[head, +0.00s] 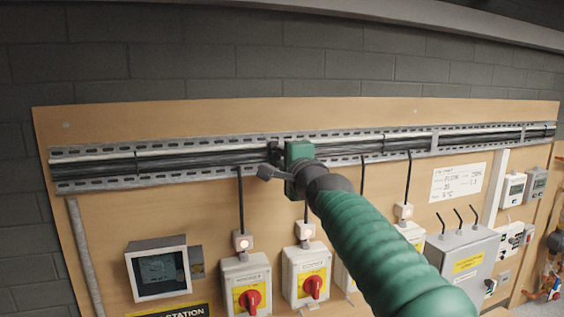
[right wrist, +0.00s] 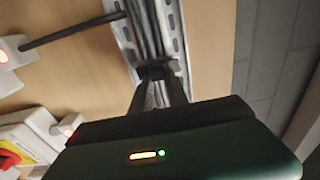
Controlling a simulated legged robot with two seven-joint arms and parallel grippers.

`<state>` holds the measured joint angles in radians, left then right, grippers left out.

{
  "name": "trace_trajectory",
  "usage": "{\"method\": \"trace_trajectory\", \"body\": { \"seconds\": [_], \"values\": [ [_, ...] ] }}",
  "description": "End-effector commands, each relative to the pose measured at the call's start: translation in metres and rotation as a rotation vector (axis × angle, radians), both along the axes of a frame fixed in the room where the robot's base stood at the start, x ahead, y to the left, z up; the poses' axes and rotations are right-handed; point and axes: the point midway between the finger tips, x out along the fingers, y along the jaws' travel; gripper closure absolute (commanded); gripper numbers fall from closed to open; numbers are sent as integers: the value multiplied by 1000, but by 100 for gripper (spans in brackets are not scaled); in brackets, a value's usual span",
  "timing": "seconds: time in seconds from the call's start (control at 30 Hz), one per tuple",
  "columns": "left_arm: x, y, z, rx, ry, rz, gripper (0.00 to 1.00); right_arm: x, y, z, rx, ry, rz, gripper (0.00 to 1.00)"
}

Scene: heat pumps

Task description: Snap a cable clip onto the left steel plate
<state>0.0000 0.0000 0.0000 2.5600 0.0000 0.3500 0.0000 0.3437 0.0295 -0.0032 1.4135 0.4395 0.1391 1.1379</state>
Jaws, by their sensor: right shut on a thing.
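A perforated steel tray (head: 95,186) runs along the wooden board, with black and white cables (head: 200,160) lying in it. Its left section is the steel plate nearest my gripper; the tray also shows in the right wrist view (right wrist: 181,55). My right gripper (head: 273,156) is at the tray, left of the picture's middle. In the right wrist view its fingers (right wrist: 158,88) are shut on a small dark cable clip (right wrist: 155,72), which lies over the cables. The fingers partly hide the clip, and I cannot tell whether it is seated. My left gripper is out of view.
Below the tray are red-handled switch boxes (head: 248,284), a framed display (head: 158,268) and a grey box (head: 463,255). Thin black cables hang from the tray to the switch boxes. A paper label (head: 458,184) is on the board at right. The board above the tray is clear.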

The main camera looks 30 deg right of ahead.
Motion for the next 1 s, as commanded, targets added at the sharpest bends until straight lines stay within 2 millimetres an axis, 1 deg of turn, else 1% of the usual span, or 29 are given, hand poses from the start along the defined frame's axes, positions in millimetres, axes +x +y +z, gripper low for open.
{"method": "trace_trajectory", "body": {
  "seconds": [0.37,0.63,1.0],
  "values": [
    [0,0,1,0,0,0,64,0,0,1,0,0,0,100],
    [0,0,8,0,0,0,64,4,2,2,0,0,0,100],
    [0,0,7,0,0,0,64,4,2,1,0,-1,0,100]
  ]
}}
